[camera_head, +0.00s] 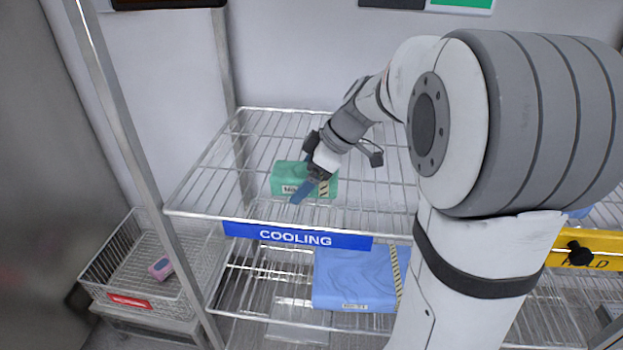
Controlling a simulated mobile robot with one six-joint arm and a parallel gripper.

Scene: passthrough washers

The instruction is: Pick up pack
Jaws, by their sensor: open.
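A green pack (289,178) with a white label and a striped strip lies on the top wire shelf (215,190), behind the blue COOLING sign. My gripper (305,188) is at the pack, with a blue finger reaching down in front of its face. The gripper is open. It covers the middle and right part of the pack. I cannot tell whether the fingers touch it. A blue pack (355,280) with a label and striped strip lies on the shelf below.
A blue COOLING sign (297,236) runs along the shelf's front edge. A metal post (135,160) stands at left. A wire basket (105,262) holds a small pink item (160,268). A yellow sign (597,246) is at right. The top shelf is bare around the green pack.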

